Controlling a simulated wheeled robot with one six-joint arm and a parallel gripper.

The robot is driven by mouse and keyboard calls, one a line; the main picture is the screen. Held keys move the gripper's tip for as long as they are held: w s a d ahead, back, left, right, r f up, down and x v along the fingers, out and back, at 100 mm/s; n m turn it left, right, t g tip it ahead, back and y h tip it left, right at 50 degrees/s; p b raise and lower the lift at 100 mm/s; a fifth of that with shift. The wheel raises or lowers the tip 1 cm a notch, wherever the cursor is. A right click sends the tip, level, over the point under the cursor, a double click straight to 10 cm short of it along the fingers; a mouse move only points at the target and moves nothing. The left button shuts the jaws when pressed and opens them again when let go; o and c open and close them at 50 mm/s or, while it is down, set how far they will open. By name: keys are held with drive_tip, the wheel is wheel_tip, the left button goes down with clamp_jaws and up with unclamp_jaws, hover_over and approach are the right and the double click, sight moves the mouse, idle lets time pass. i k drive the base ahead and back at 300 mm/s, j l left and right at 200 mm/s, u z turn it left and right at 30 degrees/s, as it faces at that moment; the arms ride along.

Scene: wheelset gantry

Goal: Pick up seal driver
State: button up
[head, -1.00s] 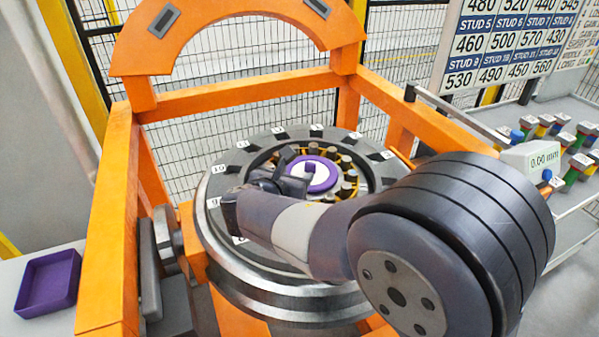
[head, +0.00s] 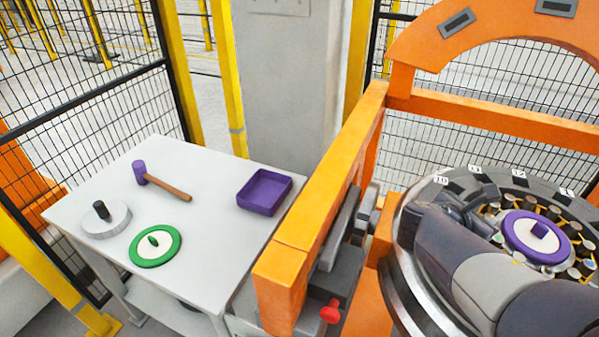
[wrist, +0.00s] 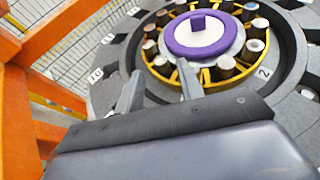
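A purple-rimmed disc with a cream centre and a purple grip block (head: 537,238) lies at the middle of the wheel hub. It also shows in the wrist view (wrist: 200,35), beyond the fingertips. On the side table are a green-rimmed disc with a small green grip (head: 155,246) and a pale grey disc with a black knob (head: 106,220). No label shows which of these is the seal driver. My gripper (wrist: 160,82) is open and empty above the wheel face, its two fingers apart. In the head view my gripper (head: 455,205) is partly hidden by its own wrist.
The white side table (head: 205,205) also holds a purple-headed mallet (head: 160,181) and an empty purple tray (head: 264,191). An orange gantry frame (head: 325,220) stands between table and wheel (head: 405,265). A red knob (head: 330,311) sits low on the frame. Mesh fencing stands behind.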

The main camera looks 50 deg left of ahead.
sight(106, 220)
drive_tip(key=u, duration=2.95)
